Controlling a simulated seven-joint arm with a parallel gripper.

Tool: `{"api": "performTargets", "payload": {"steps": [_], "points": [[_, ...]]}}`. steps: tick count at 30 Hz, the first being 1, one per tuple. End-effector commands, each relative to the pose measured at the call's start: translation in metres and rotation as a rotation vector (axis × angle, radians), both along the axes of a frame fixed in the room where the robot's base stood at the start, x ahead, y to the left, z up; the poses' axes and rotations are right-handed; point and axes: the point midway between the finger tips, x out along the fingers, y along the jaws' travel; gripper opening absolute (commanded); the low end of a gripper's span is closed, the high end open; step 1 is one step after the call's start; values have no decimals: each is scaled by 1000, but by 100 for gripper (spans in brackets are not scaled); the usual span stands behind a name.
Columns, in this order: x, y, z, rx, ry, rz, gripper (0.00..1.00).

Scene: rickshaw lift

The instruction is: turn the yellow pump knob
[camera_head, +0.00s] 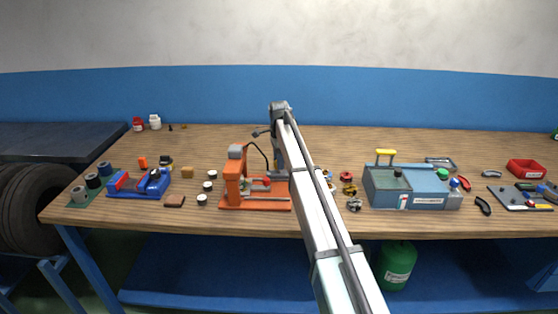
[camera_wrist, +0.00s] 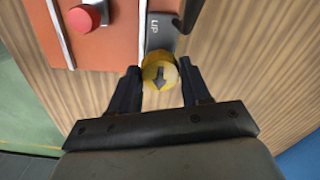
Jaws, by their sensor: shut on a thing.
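The yellow pump knob (camera_wrist: 158,74) is in the upper middle of the wrist view, a round disc with a dark arrow on its face. The arrow points toward the bottom of the picture. My gripper (camera_wrist: 160,82) has one dark finger on each side of the knob and is shut on it. A grey plate (camera_wrist: 160,28) marked "UP" lies just beyond the knob, beside an orange body (camera_wrist: 110,35) with a red button (camera_wrist: 84,17). In the head view the orange lift (camera_head: 255,201) stands mid-bench. My arm hides its right side, the knob and my fingertips.
A blue vise (camera_head: 140,184) and small round pieces stand left of the lift. Small coloured parts and a blue-grey toolbox (camera_head: 408,188) stand to the right. A green gas bottle (camera_head: 396,266) is below the bench.

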Motion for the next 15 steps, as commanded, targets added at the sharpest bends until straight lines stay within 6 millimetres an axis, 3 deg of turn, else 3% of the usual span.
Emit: {"api": "performTargets", "payload": {"steps": [15], "points": [[0,0,0,0,-1,-48,17]]}}
